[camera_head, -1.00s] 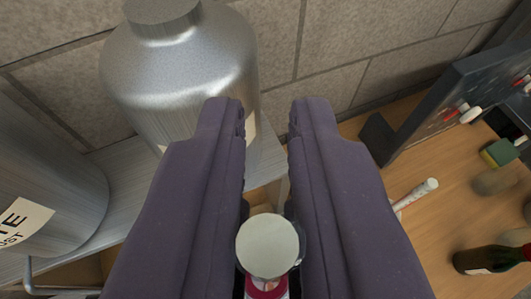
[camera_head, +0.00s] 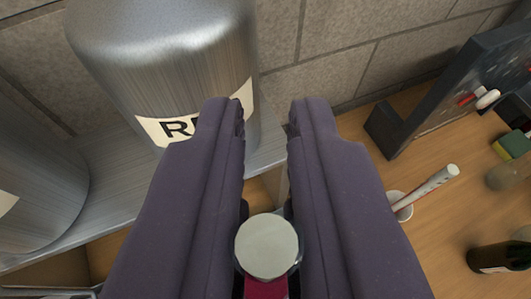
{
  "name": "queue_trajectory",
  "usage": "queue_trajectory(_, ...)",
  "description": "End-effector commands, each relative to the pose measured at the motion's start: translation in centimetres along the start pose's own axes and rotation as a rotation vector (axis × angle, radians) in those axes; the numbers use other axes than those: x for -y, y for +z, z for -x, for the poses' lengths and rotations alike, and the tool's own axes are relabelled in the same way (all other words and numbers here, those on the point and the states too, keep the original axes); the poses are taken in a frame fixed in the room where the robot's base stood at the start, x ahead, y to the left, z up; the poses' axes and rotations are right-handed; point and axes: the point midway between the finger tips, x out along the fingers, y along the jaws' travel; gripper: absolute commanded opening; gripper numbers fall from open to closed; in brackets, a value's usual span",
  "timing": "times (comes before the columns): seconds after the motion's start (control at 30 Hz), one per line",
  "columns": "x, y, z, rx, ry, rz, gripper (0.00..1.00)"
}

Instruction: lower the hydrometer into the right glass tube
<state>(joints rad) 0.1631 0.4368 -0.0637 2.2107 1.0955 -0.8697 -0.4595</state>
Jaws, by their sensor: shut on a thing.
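My gripper (camera_head: 268,108) has two thick purple padded fingers pointing away from the camera, with a gap showing between their tips. Low between the fingers, near the bottom edge, is an object with a round pale grey top and a crimson part below; it seems to be the hydrometer (camera_head: 266,247), seen end-on. My gripper is shut on it. Its lower part is hidden. I cannot make out the right glass tube for certain.
A metal tank (camera_head: 165,65) with a white label stands on a grey shelf (camera_head: 110,190) ahead; another tank (camera_head: 35,185) is at left. At right, the wooden bench holds a white rod (camera_head: 430,188), a sponge (camera_head: 512,144) and a dark bottle (camera_head: 500,258). A dark board (camera_head: 445,100) stands behind.

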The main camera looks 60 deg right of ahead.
Motion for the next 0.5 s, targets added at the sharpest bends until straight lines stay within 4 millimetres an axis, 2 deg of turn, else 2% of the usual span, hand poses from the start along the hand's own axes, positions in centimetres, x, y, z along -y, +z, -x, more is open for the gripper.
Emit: queue_trajectory(0.5, 0.0, 2.5, -1.0, 0.000, 0.000, 0.000, 0.00)
